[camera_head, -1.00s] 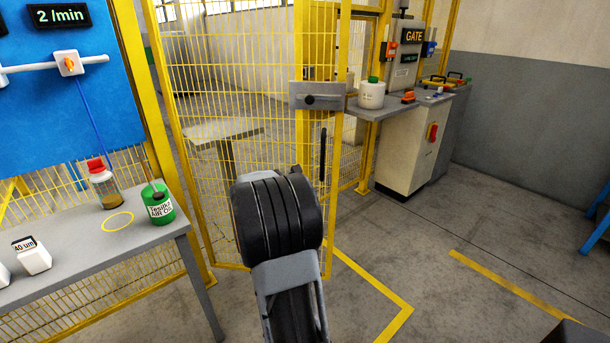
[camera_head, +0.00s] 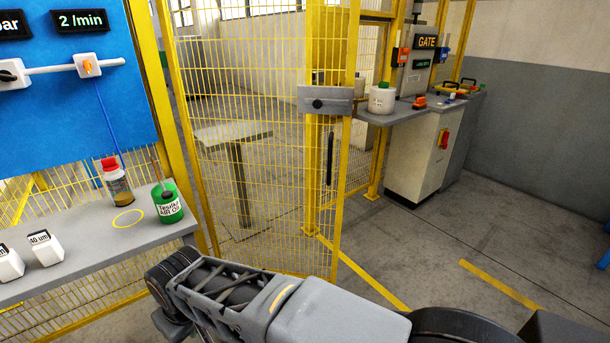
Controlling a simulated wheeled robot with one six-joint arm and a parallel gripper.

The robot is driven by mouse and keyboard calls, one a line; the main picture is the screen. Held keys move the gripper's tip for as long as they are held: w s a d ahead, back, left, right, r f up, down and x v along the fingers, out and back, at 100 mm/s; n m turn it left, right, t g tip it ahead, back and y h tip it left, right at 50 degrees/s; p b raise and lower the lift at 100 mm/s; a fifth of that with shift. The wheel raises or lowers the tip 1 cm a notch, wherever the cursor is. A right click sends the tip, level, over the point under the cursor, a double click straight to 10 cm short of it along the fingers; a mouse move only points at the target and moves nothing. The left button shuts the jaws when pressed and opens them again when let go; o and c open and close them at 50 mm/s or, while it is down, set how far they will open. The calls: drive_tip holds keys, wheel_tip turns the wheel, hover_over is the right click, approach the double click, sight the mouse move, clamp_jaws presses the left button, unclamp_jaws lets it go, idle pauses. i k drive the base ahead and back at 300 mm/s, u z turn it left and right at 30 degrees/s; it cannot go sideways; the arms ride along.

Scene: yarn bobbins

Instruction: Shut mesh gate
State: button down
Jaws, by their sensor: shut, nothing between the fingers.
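The yellow mesh gate (camera_head: 352,50) stands in the middle of the view, upright, and looks ajar. Its right edge overlaps a wide yellow post (camera_head: 311,215) behind it, and I cannot tell the size of the gap. A grey latch plate (camera_head: 325,100) with a dark round knob sits on the right edge of the gate. A black vertical handle (camera_head: 329,158) shows just below it. My arm crosses the bottom of the view in front of the gate's lower part. My gripper is not in view.
A grey shelf (camera_head: 392,118) with a white jar (camera_head: 382,98) and a cabinet (camera_head: 415,160) stands right of the gate. The floor at right is open, with yellow lines.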

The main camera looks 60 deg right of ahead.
sight(315, 92)
drive_tip(key=u, duration=1.8)
drive_tip(key=k, duration=1.4)
drive_tip(key=z, duration=1.7)
drive_tip(key=i, duration=0.5)
